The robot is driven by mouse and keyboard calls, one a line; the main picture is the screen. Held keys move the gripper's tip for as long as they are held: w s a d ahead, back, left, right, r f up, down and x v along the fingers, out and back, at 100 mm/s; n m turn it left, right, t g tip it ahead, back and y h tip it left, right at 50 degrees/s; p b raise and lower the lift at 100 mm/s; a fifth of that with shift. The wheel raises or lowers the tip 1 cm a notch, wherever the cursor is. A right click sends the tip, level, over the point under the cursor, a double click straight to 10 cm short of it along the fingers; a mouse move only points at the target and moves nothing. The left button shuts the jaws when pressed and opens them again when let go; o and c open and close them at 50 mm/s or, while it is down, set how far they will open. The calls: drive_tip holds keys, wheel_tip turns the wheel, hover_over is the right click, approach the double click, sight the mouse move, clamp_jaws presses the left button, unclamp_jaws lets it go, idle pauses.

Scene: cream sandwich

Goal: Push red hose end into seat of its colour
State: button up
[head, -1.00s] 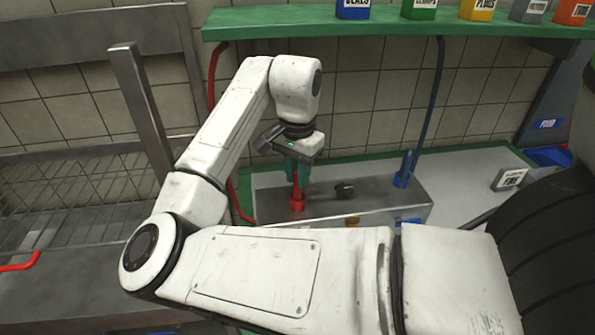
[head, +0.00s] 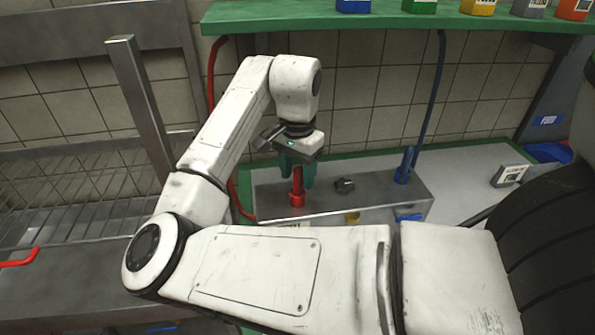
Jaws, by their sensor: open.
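The red hose end (head: 297,180) stands upright on top of the grey metal box. Its lower end meets the red seat (head: 297,200); how deep it sits I cannot tell. The red hose (head: 213,80) hangs from the shelf, passes behind my arm and shows again left of the box. My gripper (head: 297,183) points down with its green fingers open, one on each side of the red hose end. Any contact between fingers and hose end is too small to tell.
The grey box (head: 400,195) also bears a dark knob (head: 344,185) and a blue hose end (head: 405,165) at its right. A green shelf (head: 300,18) with several coloured containers runs above. A labelled block (head: 510,176) lies on the clear bench to the right.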

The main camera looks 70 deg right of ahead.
wheel_tip(320, 180, up, 11)
idle(0.5)
drive_tip(key=shift+f, duration=0.15)
idle(0.4)
